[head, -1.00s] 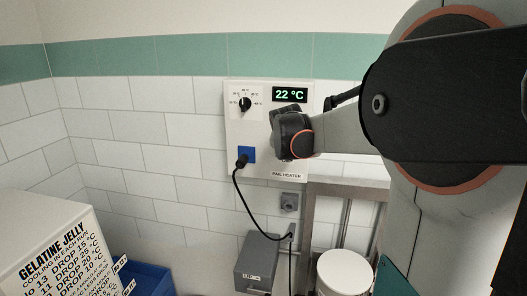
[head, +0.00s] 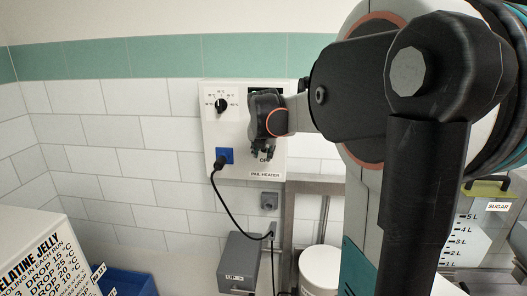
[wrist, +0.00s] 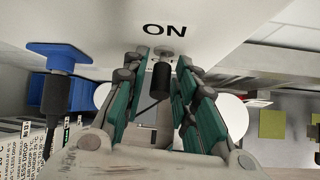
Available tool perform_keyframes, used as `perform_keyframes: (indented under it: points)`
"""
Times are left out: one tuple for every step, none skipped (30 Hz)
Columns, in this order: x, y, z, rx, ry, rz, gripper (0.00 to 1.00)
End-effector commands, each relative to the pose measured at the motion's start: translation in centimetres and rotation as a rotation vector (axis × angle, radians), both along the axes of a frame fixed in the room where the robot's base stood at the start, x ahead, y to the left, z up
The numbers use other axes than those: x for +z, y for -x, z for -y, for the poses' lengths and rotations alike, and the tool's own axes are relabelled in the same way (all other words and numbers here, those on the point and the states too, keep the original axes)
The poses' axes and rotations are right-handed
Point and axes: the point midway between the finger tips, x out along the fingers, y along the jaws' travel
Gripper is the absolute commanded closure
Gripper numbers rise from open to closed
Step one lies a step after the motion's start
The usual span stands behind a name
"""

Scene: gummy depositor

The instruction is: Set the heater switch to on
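In the wrist view, the ON label (wrist: 164,30) is on the panel just beyond the fingertips. A short black switch lever (wrist: 161,76) stands between my two teal-padded fingers (wrist: 159,62). The fingers are apart, with gaps beside the lever. Whether a finger touches it, I cannot tell.
A black dial (head: 221,105) sits at the panel's upper left. A blue plug (head: 224,156) with a hanging black cord is left of my gripper; it also shows in the wrist view (wrist: 58,56). A grey box (head: 240,262) and a white pail (head: 319,271) stand below.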

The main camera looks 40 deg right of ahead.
Motion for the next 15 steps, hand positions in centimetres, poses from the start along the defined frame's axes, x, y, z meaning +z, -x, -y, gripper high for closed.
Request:
perform_keyframes:
  points:
    - [0.0, 0.0, 0.0, 0.000, 0.000, 0.000, 0.65]
    - [0.0, 0.0, 0.0, 0.000, 0.000, 0.000, 0.65]
    - [0.0, 0.0, 0.0, 0.000, -0.001, -0.001, 0.65]
    - [0.0, 0.0, 0.0, 0.000, -0.001, -0.001, 0.65]
    - [-0.1, 0.0, 0.0, 0.000, -0.001, -0.001, 0.65]
    - [-0.1, 0.0, 0.0, 0.000, -0.001, -0.001, 0.65]
    - [-0.1, 0.0, 0.0, 0.000, -0.001, -0.001, 0.65]
    - [-0.1, 0.0, 0.0, 0.000, -0.001, -0.001, 0.65]
    - [0.0, 0.0, 0.0, 0.000, -0.001, -0.001, 0.65]
    - [0.0, 0.0, 0.0, 0.000, 0.000, -0.001, 0.65]
    - [0.2, 0.0, 0.0, 0.000, 0.000, -0.001, 0.65]
    - [0.4, 0.0, 0.0, 0.000, 0.000, -0.001, 0.65]
    - [0.7, 0.0, 0.0, 0.000, 0.000, -0.001, 0.65]
    - [1.0, 0.0, 0.0, 0.000, 0.000, -0.001, 0.65]
    - [1.6, 0.0, 0.0, 0.000, 0.000, -0.001, 0.65]
